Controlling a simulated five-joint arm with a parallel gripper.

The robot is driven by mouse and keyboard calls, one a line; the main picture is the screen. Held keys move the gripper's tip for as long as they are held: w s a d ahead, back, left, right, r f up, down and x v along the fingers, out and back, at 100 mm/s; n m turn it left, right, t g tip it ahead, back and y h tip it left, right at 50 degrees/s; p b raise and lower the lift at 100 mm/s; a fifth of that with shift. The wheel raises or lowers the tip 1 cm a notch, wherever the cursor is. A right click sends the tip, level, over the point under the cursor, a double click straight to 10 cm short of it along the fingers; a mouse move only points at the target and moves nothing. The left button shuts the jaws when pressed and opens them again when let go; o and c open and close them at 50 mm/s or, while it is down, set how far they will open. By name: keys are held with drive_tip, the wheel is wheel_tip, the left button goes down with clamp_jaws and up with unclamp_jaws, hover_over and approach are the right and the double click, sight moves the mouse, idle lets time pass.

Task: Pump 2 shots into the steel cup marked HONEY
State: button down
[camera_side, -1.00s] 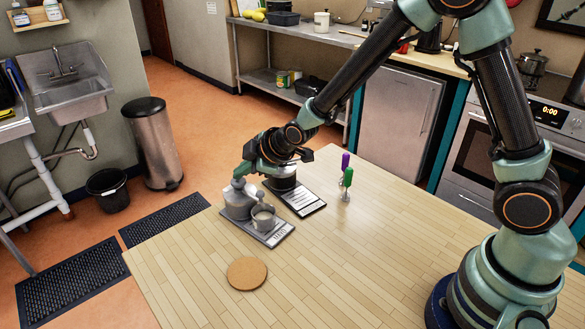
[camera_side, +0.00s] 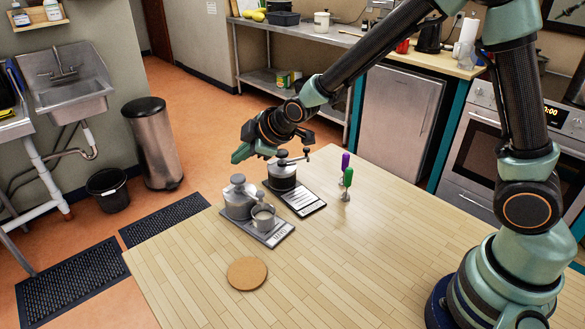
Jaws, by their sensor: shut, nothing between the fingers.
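A steel pot with a domed, knobbed lid (camera_side: 239,200) stands on a grey tray (camera_side: 252,233) on the wooden table. A small steel cup (camera_side: 263,216) stands on the same tray, at the pot's front right. A label (camera_side: 281,233) lies on the tray's front right corner; its text is too small to read surely. My gripper (camera_side: 239,154) is shut and empty, in the air above the pot and apart from it. What is inside the cup is too small to tell.
A dark jar with a crank-like top (camera_side: 283,176) stands on a dark tray (camera_side: 304,203) behind the steel pot. Purple and green-handled tools (camera_side: 347,178) stand to the right. A round cork mat (camera_side: 247,273) lies in front. The table's middle and right are clear.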

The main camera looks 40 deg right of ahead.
sight(243, 178)
drive_tip(key=shift+r, duration=2.15)
idle(0.9)
drive_tip(key=shift+f, duration=3.05)
drive_tip(key=shift+f, duration=0.15)
drive_tip(key=shift+f, duration=0.3)
